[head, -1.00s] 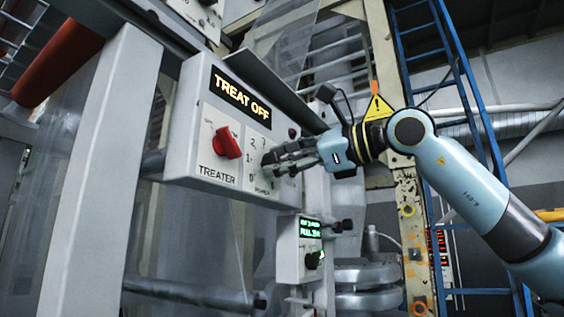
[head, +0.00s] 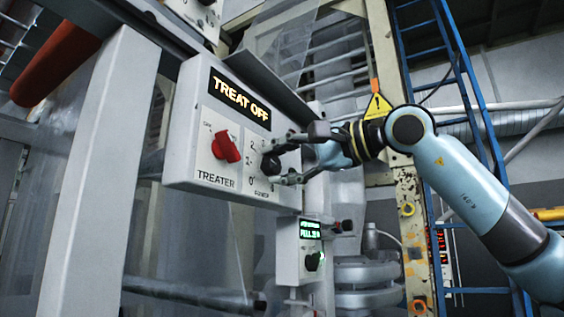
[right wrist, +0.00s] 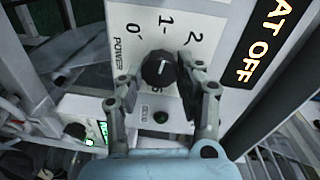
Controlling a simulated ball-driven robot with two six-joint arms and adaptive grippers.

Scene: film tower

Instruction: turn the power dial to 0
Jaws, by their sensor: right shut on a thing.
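The power dial (head: 270,164) is a black round knob on the grey panel, beside a scale marked 0, 1 and 2. In the right wrist view the dial (right wrist: 158,68) shows a small light mark, but I cannot tell for certain which number it points to. My right gripper (head: 280,161) reaches in from the right with one finger above the dial and one below. In the right wrist view my right gripper (right wrist: 163,84) has its fingers on both sides of the dial, shut on it. My left gripper is not in view.
The red treater switch (head: 226,146) sits left of the dial, under a lit "TREAT OFF" display (head: 240,98). A smaller box with a green readout (head: 310,229) hangs below. A grey ledge (head: 275,85) juts out above the panel's right side.

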